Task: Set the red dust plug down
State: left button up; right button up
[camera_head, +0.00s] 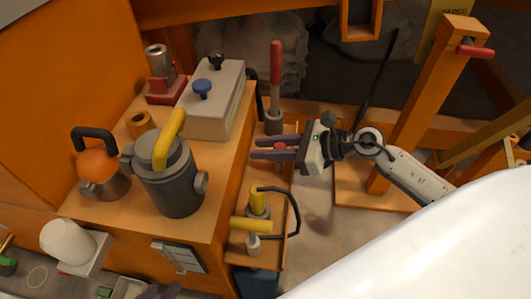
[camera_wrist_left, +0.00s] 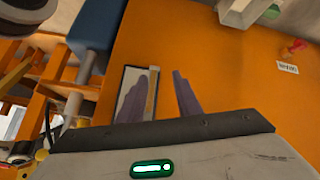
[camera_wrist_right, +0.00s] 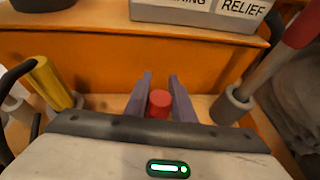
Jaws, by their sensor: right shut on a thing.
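The red dust plug (camera_wrist_right: 160,103) sits between the purple fingers of my right gripper (camera_wrist_right: 160,78), which is shut on it. In the head view the plug (camera_head: 280,146) shows as a small red spot between the fingers of the right gripper (camera_head: 254,148), over the low orange shelf. I cannot tell whether the plug touches the shelf. My left gripper (camera_wrist_left: 163,75) is open and empty in its wrist view, in front of an orange panel with a small grey framed plate (camera_wrist_left: 137,95). Only its dark fingertips show at the bottom of the head view.
The orange shelf (camera_head: 246,182) holds a red-handled lever (camera_head: 275,80) behind the gripper and a yellow-handled fitting with a black hose (camera_head: 258,205) in front. The cabinet top at left carries a grey canister (camera_head: 173,185) and a grey box (camera_head: 212,110). An orange post (camera_head: 425,100) stands right.

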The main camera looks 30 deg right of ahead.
jog(key=shift+f, duration=0.5)
pick_arm(q)
jog(key=shift+d+r, duration=0.1)
pick_arm(e)
jog(key=shift+r, duration=0.15)
jog(key=shift+f, duration=0.25)
pick_arm(q)
jog(key=shift+w+d+r, duration=0.1)
jog(key=shift+w+r, duration=0.05)
pick_arm(e)
jog(key=o, duration=1)
